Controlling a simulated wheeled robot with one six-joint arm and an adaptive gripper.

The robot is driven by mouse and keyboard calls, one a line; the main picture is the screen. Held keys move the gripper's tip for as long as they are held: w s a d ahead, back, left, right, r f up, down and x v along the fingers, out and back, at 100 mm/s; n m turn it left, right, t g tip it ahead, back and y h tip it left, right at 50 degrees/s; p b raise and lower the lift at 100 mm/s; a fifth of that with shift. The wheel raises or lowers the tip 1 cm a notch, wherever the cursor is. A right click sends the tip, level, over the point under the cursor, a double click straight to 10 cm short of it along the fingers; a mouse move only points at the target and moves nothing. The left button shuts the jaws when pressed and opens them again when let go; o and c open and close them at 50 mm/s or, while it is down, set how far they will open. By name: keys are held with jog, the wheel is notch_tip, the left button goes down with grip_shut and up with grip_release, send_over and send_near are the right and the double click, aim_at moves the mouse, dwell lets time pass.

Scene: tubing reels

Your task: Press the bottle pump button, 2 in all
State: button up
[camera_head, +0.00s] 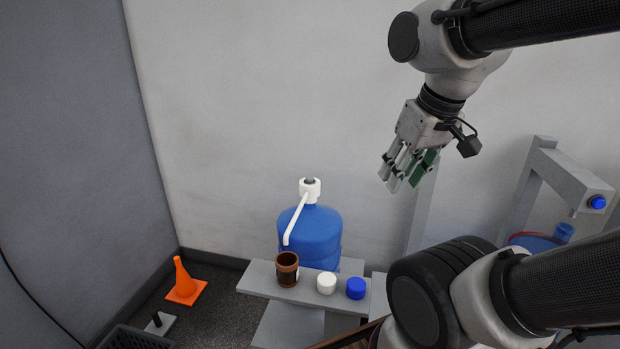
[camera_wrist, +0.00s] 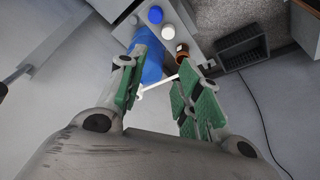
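The blue water bottle (camera_head: 312,238) stands behind a grey shelf, with a white pump (camera_head: 310,191) on its neck. The pump's button (camera_head: 309,181) is a small grey top, and its white spout (camera_head: 295,220) slopes down to the left toward a brown cup (camera_head: 287,268). My gripper (camera_head: 402,170) is above and to the right of the pump, apart from it, with its fingers spread and nothing between them. In the wrist view the bottle (camera_wrist: 150,62) and spout (camera_wrist: 160,82) show between the green-padded fingers (camera_wrist: 157,66). The button is not clear there.
A white cap (camera_head: 326,283) and a blue cap (camera_head: 355,288) sit on the shelf (camera_head: 262,277) right of the cup. An orange cone (camera_head: 184,283) and a black crate (camera_wrist: 240,48) are on the floor. A grey frame (camera_head: 572,178) stands at right. The wall is close behind the bottle.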

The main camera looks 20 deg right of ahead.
grip_shut()
dwell(1.1)
